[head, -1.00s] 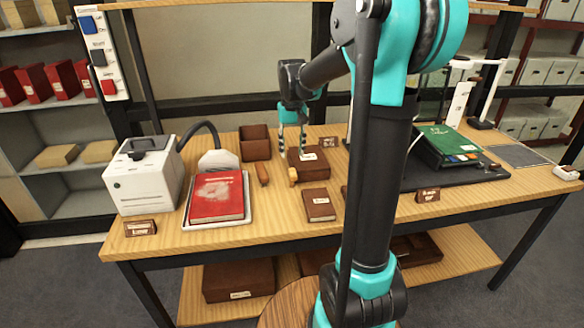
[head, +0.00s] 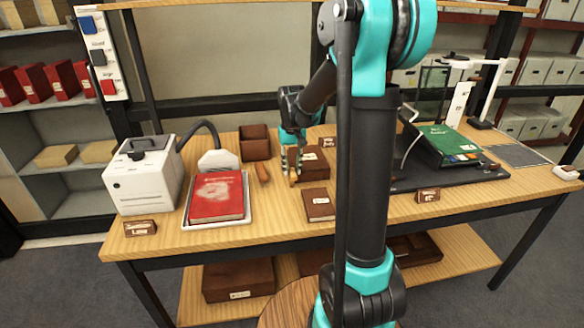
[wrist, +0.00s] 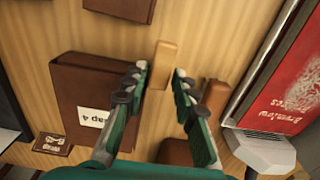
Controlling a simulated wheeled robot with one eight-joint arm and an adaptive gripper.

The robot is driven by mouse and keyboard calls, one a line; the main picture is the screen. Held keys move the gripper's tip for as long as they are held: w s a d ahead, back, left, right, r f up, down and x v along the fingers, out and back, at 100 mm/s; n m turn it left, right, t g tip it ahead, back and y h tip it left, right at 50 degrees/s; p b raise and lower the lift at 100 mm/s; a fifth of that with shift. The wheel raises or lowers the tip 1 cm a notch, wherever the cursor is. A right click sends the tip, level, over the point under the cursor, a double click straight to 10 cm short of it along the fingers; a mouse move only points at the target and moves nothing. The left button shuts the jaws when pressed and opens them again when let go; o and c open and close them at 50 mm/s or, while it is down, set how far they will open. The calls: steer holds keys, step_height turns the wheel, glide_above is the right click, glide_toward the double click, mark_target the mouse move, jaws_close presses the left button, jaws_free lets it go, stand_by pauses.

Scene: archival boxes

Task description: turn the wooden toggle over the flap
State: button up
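The wooden toggle is a pale block; in the wrist view the toggle (wrist: 161,65) lies between my two fingers, toward their tips. It stands upright in that picture, just right of the brown box (wrist: 85,75), whose white label is upside down. How the toggle joins the box is hidden. In the head view the box (head: 318,170) sits mid-table, and the toggle (head: 292,179) shows at its left front corner. My gripper (wrist: 160,76) is open, with a finger on each side of the toggle and visible gaps. In the head view my gripper (head: 292,160) is low beside the box. I cannot clearly make out the flap.
A small brown case (head: 319,204) lies in front of the box. A wooden-handled tool (head: 263,173) and an open brown bin (head: 255,142) are to the left. A red book (head: 216,196) lies on a white tray farther left. A dark mat (head: 465,177) is to the right.

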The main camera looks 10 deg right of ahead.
jaws_close()
steer(key=shift+n, duration=0.3)
steer(key=n, duration=0.6)
steer(key=shift+d, duration=0.15)
steer(key=n, duration=0.6)
steer(key=shift+w+d+n, duration=0.1)
steer(key=shift+w+n, duration=0.1)
steer(key=shift+n, duration=0.1)
steer(key=n, duration=0.3)
steer(key=shift+n, duration=0.3)
steer(key=n, duration=0.3)
steer(key=shift+w+n, duration=0.15)
steer(key=shift+n, duration=0.25)
steer(key=n, duration=0.6)
steer(key=shift+w, duration=0.15)
steer(key=shift+n, duration=0.3)
